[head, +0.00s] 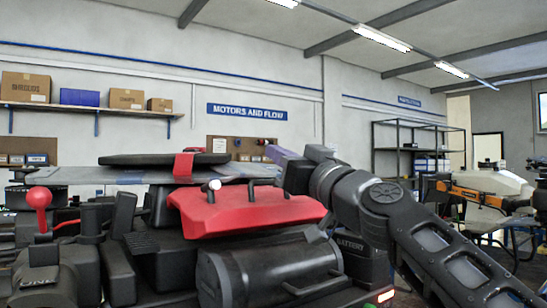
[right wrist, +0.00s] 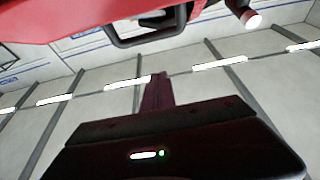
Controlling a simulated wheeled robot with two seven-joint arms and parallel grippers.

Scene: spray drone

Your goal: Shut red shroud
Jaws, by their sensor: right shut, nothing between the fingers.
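The red shroud (head: 250,212) is a wide cover with black handles and a white-tipped knob on top. It sits tilted above a black cylinder (head: 265,268), with a dark gap under its front edge. In the right wrist view the shroud (right wrist: 60,18) fills the top left, with a black handle loop below it. My right gripper (head: 278,155) reaches in from the right, above and behind the shroud's right side. In the wrist view its fingers (right wrist: 157,92) are together and empty, apart from the shroud. My left gripper is not in view.
A grey panel with a black disc (head: 150,159) and a red strap lies behind the shroud. A red ball-topped lever (head: 38,197) stands at the left. An orange and white machine (head: 485,188) is at the right.

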